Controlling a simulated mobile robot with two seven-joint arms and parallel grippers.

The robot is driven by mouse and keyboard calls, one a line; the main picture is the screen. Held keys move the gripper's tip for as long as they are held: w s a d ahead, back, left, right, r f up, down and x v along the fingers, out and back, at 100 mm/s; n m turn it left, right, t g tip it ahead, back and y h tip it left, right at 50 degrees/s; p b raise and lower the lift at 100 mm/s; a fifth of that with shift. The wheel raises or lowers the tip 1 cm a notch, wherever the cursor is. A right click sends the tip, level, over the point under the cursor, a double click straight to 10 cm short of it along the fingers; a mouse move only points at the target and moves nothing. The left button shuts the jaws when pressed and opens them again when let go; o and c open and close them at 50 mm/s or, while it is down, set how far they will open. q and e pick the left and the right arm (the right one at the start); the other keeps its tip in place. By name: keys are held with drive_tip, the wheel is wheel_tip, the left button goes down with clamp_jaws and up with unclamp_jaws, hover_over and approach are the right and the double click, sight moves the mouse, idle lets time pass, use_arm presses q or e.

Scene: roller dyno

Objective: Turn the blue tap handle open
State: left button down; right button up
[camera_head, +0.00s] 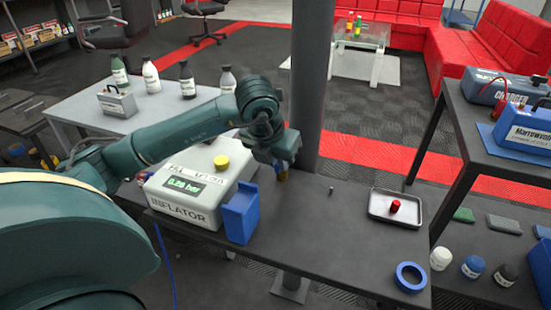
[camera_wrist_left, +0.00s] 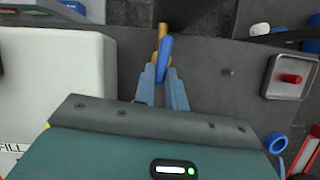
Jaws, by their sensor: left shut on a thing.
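The blue tap handle (camera_wrist_left: 165,54) shows in the left wrist view, a narrow bar lying lengthwise along the picture, with brass parts of the tap (camera_wrist_left: 162,31) at its far end. My left gripper (camera_wrist_left: 162,76) is shut on the near part of the handle, one finger on each side. In the head view my left gripper (camera_head: 281,166) is at the dark bench beside the grey post, right of the inflator. A bit of brass shows just below its fingers there. The gripper hides most of the tap and handle in that view. My right gripper is in neither view.
The white inflator (camera_head: 184,207) reading 0.28 bar and a blue box-shaped holder (camera_head: 240,213) stand left of the gripper. A grey tray (camera_head: 381,215) with a red knob (camera_head: 395,206) and a blue ring (camera_head: 410,277) lie right. The bench middle is mostly clear. A grey post (camera_head: 311,80) stands close behind.

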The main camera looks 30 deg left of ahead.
use_arm(q)
drive_tip(key=shift+d+n+y, duration=0.15)
drive_tip(key=shift+n+y, duration=0.15)
drive_tip(key=shift+n, duration=0.3)
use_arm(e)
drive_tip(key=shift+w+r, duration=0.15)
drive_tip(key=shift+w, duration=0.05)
use_arm(q)
drive_tip(key=shift+n, duration=0.3)
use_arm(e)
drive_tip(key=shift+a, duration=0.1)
use_arm(q)
drive_tip(key=c, duration=1.4)
unclamp_jaws()
drive_tip(key=shift+c, duration=0.2)
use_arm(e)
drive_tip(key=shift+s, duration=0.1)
use_arm(q)
drive_tip(key=p+v, duration=0.2)
drive_tip(key=v, duration=1.1)
drive_tip(key=shift+p, duration=0.3)
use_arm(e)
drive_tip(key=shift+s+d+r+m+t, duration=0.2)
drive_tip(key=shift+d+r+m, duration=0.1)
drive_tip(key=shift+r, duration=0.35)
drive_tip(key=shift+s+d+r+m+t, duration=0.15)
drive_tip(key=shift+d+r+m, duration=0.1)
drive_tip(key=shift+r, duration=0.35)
